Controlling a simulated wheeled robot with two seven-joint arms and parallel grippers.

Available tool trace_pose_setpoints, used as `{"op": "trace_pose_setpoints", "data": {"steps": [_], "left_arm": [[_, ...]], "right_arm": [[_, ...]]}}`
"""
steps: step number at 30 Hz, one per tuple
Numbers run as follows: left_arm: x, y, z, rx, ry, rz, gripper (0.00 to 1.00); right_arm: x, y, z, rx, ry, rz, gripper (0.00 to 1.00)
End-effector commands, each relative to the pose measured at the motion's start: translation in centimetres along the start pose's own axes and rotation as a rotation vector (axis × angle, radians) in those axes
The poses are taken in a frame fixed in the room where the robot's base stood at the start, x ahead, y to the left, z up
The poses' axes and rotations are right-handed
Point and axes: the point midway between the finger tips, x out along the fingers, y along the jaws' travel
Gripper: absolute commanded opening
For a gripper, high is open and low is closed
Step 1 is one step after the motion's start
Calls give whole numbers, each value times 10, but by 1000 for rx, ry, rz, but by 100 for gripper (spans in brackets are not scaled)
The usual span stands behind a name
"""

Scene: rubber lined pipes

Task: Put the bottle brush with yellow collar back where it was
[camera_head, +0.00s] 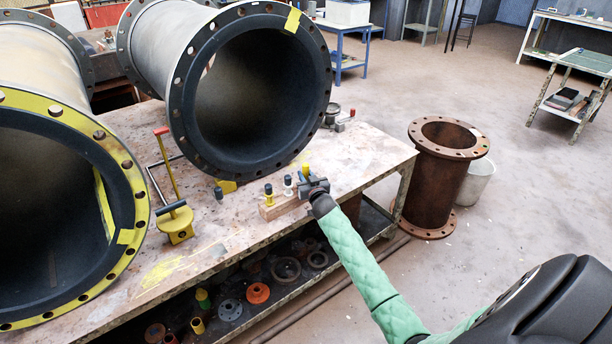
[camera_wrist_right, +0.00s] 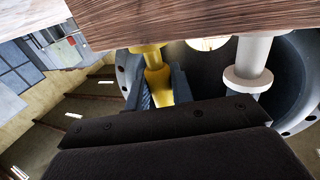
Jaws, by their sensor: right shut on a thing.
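My right gripper (camera_head: 314,186) is at the right end of a wooden block (camera_head: 284,208) on the workbench. In the right wrist view its fingers are shut around a yellow-collared brush (camera_wrist_right: 157,82). The brush's yellow part meets the edge of the wood (camera_wrist_right: 200,20); I cannot tell how deep it sits. A yellow top (camera_head: 305,170) shows just beside the gripper in the head view. A white-collared piece (camera_head: 288,182) stands beside it in the block, and shows in the wrist view too (camera_wrist_right: 248,70). A dark-topped yellow piece (camera_head: 268,194) stands at the block's left end. My left gripper is out of view.
Large flanged pipes, one grey (camera_head: 250,90) and one with a yellow rim (camera_head: 70,210), lie on the workbench (camera_head: 235,235). A yellow tool with a red handle (camera_head: 175,222) stands between them. A rusty flanged pipe (camera_head: 430,185) stands on the floor at right. Loose parts fill the lower shelf.

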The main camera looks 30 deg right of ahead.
Motion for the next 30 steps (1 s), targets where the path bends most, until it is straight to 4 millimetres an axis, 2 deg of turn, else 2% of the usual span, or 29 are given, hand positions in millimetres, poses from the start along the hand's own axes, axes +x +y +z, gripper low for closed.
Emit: {"op": "trace_pose_setpoints", "data": {"steps": [8, 9, 12, 23, 30], "left_arm": [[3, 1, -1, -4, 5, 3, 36], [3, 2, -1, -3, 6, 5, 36], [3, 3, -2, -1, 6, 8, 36], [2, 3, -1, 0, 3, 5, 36], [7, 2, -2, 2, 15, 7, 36]], "right_arm": [[0, 0, 2, 0, 1, 0, 0], [0, 0, 2, 0, 1, 0, 29], [0, 0, 2, 0, 1, 0, 45], [-2, 0, -1, -1, 1, 0, 45], [-31, 0, 1, -2, 1, -1, 45]]}}
